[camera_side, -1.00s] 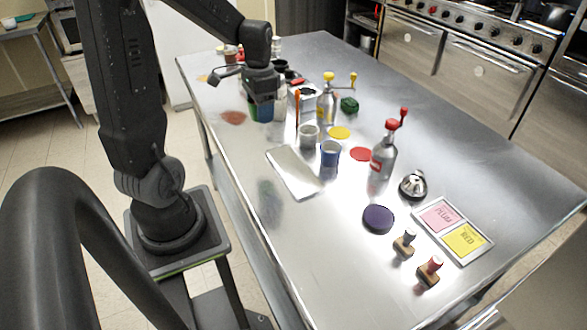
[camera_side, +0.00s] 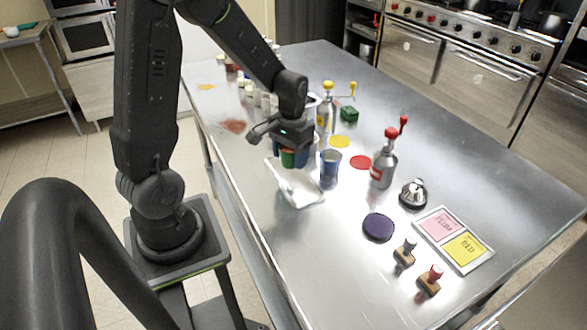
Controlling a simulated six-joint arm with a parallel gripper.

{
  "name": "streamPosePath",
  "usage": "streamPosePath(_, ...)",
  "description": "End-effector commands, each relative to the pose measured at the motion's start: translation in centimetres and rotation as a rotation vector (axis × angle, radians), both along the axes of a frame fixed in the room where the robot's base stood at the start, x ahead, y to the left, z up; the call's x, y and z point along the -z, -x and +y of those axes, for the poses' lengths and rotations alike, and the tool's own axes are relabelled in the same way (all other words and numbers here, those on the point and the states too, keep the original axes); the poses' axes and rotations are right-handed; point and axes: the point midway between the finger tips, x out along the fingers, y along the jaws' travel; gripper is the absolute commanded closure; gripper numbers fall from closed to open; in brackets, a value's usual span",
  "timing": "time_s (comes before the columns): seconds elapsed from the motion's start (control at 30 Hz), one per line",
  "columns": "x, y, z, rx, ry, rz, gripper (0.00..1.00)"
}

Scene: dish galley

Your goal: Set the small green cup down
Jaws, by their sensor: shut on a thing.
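The small green cup (camera_side: 288,159) is between the fingers of my gripper (camera_side: 289,155), which is shut on it. The fingers and the gripper body hide most of the cup. It appears over the far end of the pale rectangular tray (camera_side: 300,200); I cannot tell how large the gap beneath it is. A blue cup (camera_side: 330,166) stands upright on the table just right of the tray, close to my gripper.
Steel bottles with a yellow top (camera_side: 326,112) and a red top (camera_side: 383,165) stand to the right. Yellow (camera_side: 339,141) and red (camera_side: 361,162) discs lie flat near them. A dark purple disc (camera_side: 378,227), two stamps and a label board (camera_side: 453,238) lie nearer. The table's left front is clear.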

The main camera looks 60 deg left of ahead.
Motion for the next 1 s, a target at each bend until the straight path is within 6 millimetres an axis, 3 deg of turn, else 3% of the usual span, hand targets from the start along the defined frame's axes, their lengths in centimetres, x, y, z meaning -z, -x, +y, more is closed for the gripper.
streamPosePath(0.17, 0.7, -0.6, -0.6, 0.0, 0.0, 0.0, 0.71)
streamPosePath(0.47, 4.3, -0.5, -0.6, -0.001, 0.0, 0.001, 0.71)
streamPosePath(0.9, 4.8, -0.5, -0.5, -0.001, 0.0, 0.0, 0.71)
streamPosePath(0.93, 4.8, -0.5, -0.5, -0.001, 0.0, 0.0, 0.37)
streamPosePath(1.0, 4.8, -0.5, -0.5, -0.001, 0.0, 0.0, 0.3)
